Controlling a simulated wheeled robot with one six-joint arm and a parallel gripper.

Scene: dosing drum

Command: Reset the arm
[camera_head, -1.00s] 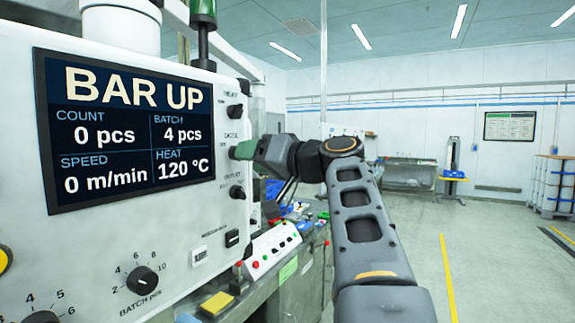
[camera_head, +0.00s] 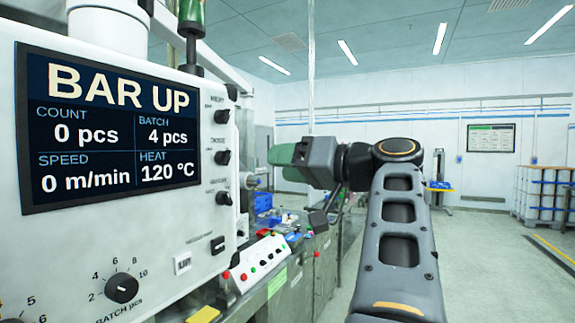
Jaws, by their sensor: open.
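My gripper (camera_head: 279,164) has green fingers that point left toward the white machine panel (camera_head: 120,245). The fingers are apart and hold nothing. A clear gap lies between them and the panel's column of black knobs. The column has an upper knob (camera_head: 232,92), a middle knob (camera_head: 222,157) and a lower knob (camera_head: 224,198). My dark grey arm reaches forward from the lower right. The display (camera_head: 115,130) reads BAR UP, count 0 pcs, batch 4 pcs, speed 0 m/min, heat 120 °C.
A batch dial (camera_head: 122,287) sits low on the panel. A button box (camera_head: 258,262) with red and green buttons stands on the bench below my gripper. Blue bins (camera_head: 262,201) lie behind it. Open floor (camera_head: 480,270) is at the right.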

